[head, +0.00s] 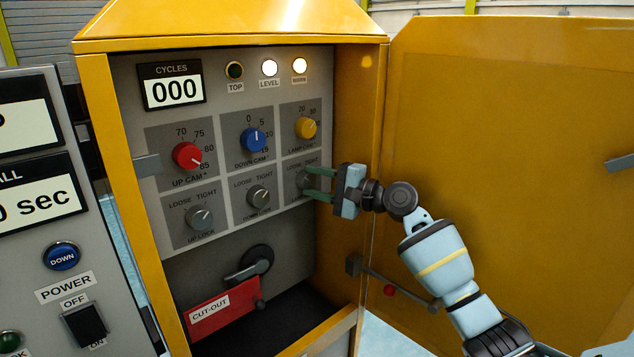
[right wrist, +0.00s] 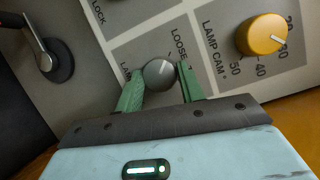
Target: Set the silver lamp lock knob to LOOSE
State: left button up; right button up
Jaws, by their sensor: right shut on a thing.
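The silver lamp lock knob (right wrist: 159,74) is the lower right knob on the grey panel, below the yellow lamp cam knob (head: 306,128). My right gripper (head: 314,183) reaches in from the right with its green fingers at this knob. In the right wrist view, the fingers of the right gripper (right wrist: 161,84) are on either side of the knob, shut on it. The knob's pale mark points up and right in that view, towards the side of the LOOSE label (right wrist: 179,45). In the head view, fingers partly hide the knob. My left gripper is not in view.
Silver up lock (head: 199,219) and down lock (head: 259,198) knobs sit to the left. Red (head: 187,156) and blue (head: 254,139) cam knobs are above them. The open yellow door (head: 500,130) stands right, beside my right arm.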

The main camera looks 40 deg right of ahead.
dwell(0.3)
jog(key=o, duration=1)
jog(key=shift+c, duration=0.2)
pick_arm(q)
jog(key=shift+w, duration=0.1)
pick_arm(e)
jog(key=shift+r, duration=0.3)
notch_tip(320, 180, up, 4)
jog(key=shift+d+f, duration=0.1)
jog(key=shift+f, duration=0.1)
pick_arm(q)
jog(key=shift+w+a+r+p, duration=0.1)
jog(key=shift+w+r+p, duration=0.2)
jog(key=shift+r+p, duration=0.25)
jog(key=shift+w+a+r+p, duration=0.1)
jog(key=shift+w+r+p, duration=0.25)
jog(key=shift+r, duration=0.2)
pick_arm(e)
jog(key=s+a, duration=0.8)
jog(key=s, duration=0.5)
jog(key=shift+s+a+r, duration=0.3)
jog(key=shift+a+r, duration=0.05)
jog(key=shift+r, duration=0.05)
